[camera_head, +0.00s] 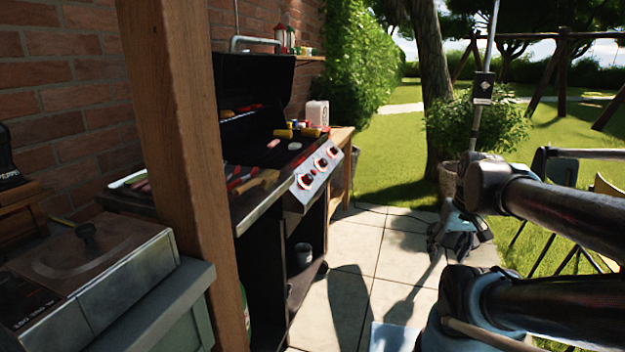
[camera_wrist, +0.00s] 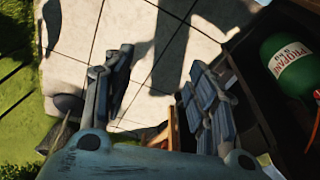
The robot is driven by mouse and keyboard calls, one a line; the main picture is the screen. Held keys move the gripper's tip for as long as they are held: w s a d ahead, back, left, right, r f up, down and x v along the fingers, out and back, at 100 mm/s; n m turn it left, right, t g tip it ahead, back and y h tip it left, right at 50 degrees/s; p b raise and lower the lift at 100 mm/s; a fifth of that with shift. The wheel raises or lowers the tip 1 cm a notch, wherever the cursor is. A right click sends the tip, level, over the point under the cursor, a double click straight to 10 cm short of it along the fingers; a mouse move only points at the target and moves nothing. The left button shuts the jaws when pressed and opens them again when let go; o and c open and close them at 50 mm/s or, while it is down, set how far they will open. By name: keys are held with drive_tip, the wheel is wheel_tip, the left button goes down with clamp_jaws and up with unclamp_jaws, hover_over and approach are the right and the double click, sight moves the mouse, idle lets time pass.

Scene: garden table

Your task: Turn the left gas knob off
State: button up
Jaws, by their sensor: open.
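The black gas grill stands on the left in the head view with its lid (camera_head: 240,85) raised. Its silver front panel bears a row of knobs with red rings. The left gas knob (camera_head: 306,181) is the one nearest me; a middle knob (camera_head: 321,163) and a far knob (camera_head: 333,151) follow. I cannot tell their settings. My gripper (camera_head: 457,236) is well to the right of the panel, above the paving, touching nothing.
A wooden post (camera_head: 185,150) stands in front of the grill's left part. Food and tools lie on the grill. A green propane bottle (camera_wrist: 292,66) shows at right in the wrist view. The paving (camera_head: 365,250) between grill and gripper is open; chairs stand on the right.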

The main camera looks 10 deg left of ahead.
drive_tip(key=w+a+r+n+y, duration=0.2)
drive_tip(key=w+a+r+n, duration=0.35)
drive_tip(key=w+a, duration=0.25)
drive_tip(key=w+a+r+n+y, duration=0.3)
drive_tip(key=w+a+r+n, duration=0.1)
drive_tip(key=w+a+r, duration=0.3)
drive_tip(key=n+y, duration=0.3)
drive_tip(key=n, duration=0.3)
approach(311, 177)
drive_tip(key=shift+g, duration=0.4)
drive_tip(key=x, duration=0.9)
drive_tip(key=shift+w+a+f, duration=0.15)
drive_tip(key=shift+w+a, duration=0.05)
drive_tip(key=shift+w, duration=0.05)
drive_tip(key=c, duration=1)
